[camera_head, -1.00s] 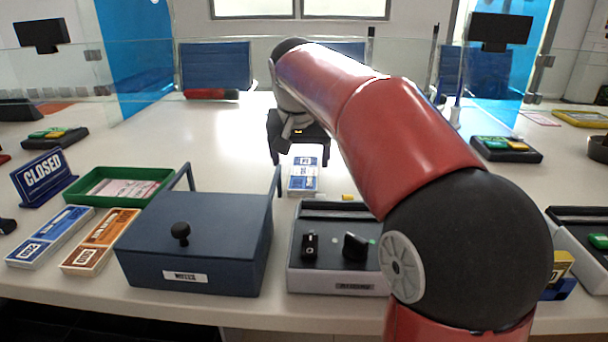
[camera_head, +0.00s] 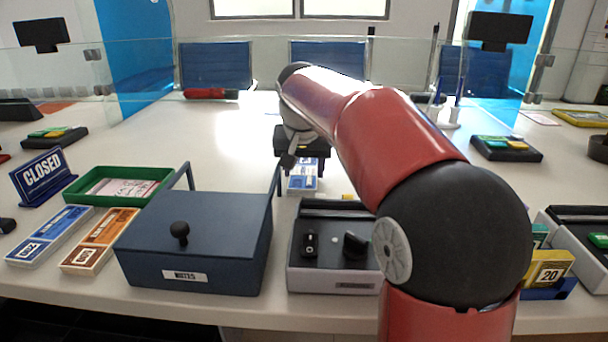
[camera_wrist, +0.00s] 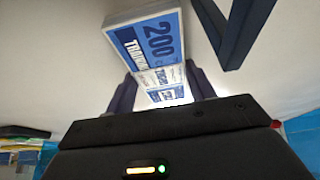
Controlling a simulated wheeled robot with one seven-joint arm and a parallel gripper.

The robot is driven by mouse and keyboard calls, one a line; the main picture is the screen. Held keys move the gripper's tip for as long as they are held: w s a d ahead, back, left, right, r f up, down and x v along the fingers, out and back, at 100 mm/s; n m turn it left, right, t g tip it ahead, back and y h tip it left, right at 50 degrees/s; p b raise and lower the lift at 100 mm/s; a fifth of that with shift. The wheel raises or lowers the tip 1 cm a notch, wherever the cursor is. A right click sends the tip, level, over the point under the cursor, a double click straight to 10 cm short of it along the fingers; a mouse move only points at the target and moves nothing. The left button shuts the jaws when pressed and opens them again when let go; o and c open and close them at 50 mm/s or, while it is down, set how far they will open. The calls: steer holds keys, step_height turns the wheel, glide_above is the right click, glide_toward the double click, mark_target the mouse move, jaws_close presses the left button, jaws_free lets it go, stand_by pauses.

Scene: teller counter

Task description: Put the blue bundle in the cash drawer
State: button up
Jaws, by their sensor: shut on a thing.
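The blue bundle (camera_head: 302,183), a white-edged block with a blue face, is behind the grey box, near the middle of the counter. The wrist view shows it marked 200 (camera_wrist: 150,40), between the two dark fingers. My gripper (camera_head: 303,160) is shut on it from above. I cannot tell whether the bundle touches the counter. A dark blue box labelled NOTES (camera_head: 195,235), likely the cash drawer, stands left and nearer, with a black knob on its top. Its top looks closed and its inside is hidden.
The grey box with black knobs (camera_head: 335,280) is in front. Another blue bundle (camera_head: 48,237), an orange bundle (camera_head: 100,242) and a green tray (camera_head: 115,195) are left. The back counter is mostly clear.

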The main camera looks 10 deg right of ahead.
mark_target(304, 173)
steer(key=shift+r, duration=0.1)
step_height(304, 173, up, 20)
steer(key=p, duration=0.1)
steer(key=shift+p, duration=0.35)
stand_by(0.9)
stand_by(0.4)
